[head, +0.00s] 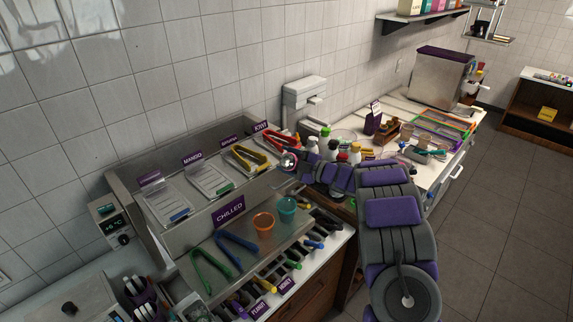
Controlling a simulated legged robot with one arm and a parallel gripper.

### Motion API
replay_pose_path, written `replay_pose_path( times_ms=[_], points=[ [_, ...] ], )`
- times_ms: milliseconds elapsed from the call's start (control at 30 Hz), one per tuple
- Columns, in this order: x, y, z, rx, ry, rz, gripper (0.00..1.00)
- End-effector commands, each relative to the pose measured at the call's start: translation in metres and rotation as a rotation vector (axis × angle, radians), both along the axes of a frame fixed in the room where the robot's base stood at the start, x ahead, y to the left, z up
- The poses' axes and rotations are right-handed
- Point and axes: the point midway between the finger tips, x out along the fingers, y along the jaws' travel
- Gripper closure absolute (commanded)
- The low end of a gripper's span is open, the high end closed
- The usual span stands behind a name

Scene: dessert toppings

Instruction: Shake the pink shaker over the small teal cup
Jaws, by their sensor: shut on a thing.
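The small teal cup (287,205) stands upright on the steel ledge of the chilled counter, beside an orange cup (263,222). My arm reaches in from the lower right, and my gripper (297,163) is above and slightly right of the teal cup in the picture. It is shut on a small round thing with a shiny, pinkish end, which looks like the pink shaker (288,160). The shaker looks tilted, with its end toward the left. The fingers are small and most of the shaker's body is hidden. I cannot tell whether anything falls from it.
Green tongs (211,270) and blue tongs (238,250) lie left of the cups. Yellow tongs (249,158) and red tongs (283,139) rest by the lidded bins. Several bottles (326,141) stand behind my gripper. Utensil slots (290,264) line the counter front. Open floor lies right.

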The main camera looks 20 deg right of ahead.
Motion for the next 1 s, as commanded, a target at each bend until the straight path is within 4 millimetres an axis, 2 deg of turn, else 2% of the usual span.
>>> replay_pose_path(
  times_ms=[1000],
  points=[
    [0.011, -0.014, -0.006, -0.310, -0.216, -0.001, 0.72]
  ],
)
